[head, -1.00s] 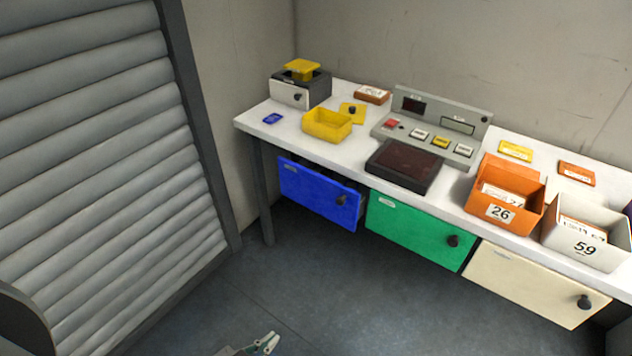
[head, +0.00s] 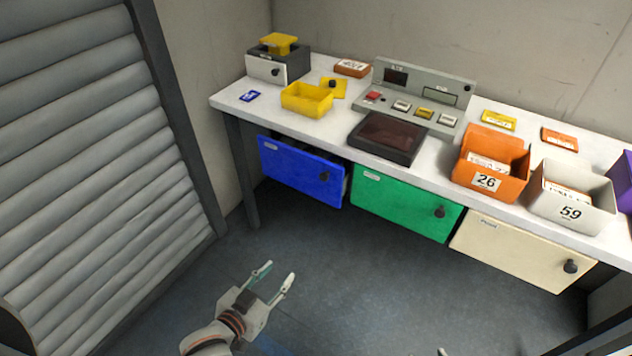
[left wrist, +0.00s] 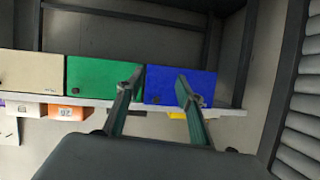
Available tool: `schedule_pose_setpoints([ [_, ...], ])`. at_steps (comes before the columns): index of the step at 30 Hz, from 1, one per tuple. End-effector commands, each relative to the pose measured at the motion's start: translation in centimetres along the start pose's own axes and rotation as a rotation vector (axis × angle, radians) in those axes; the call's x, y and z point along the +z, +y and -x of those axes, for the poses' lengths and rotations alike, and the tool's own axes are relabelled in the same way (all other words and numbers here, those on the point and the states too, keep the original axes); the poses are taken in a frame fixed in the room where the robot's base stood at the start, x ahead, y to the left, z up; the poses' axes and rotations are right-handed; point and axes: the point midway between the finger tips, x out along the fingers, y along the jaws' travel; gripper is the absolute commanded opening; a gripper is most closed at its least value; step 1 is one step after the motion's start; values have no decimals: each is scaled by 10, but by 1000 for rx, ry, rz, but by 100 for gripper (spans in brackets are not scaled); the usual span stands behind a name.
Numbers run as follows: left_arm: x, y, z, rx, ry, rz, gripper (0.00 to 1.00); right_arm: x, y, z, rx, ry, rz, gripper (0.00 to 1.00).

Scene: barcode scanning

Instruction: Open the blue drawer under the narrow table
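The narrow white table (head: 265,113) stands along the wall in the head view, with the blue drawer (head: 295,170) under its left end. The blue front has a dark round knob (head: 325,176) near its right side. A strip of the drawer's side shows at its right edge, so the front seems to stand slightly out. My left gripper (head: 276,274) is open and empty, low in front of the drawer and apart from it. In the left wrist view, which is upside down, the blue drawer (left wrist: 163,90) shows between and behind the fingers. Only a small tip, possibly my right gripper's, shows at the head view's bottom edge.
A green drawer (head: 400,202) and a cream drawer (head: 520,250) are to the right. On top are a yellow bin (head: 306,100), a scanner console (head: 425,95), an orange bin (head: 490,170) and a white bin (head: 570,200). The floor (head: 340,260) in front is clear. A ribbed shutter (head: 90,150) stands left.

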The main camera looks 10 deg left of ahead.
Motion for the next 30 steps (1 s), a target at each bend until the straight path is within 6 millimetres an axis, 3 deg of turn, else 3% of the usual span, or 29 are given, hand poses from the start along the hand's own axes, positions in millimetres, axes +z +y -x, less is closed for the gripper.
schedule_pose_setpoints([
  [1, -9, -4, -26, 3, 46, 7, 37, 11, -1, -6, 0, -6, 3, 40],
  [6, -65, -17, -88, 21, 202, 36, 37, 13, 5, -17, 12, 8, 22, 40],
  [12, -121, -26, -137, 55, 338, 59, 37, 24, 9, -23, 19, -5, 45, 40],
  [18, -150, -31, -154, 74, 399, 67, 37, 22, 11, -25, 19, 3, 56, 40],
  [23, -158, -30, -164, 77, 406, 69, 37, 17, 12, -25, 21, 13, 55, 40],
  [30, -170, -28, -196, 76, 404, 68, 37, 24, 6, -27, 12, 5, 48, 40],
])
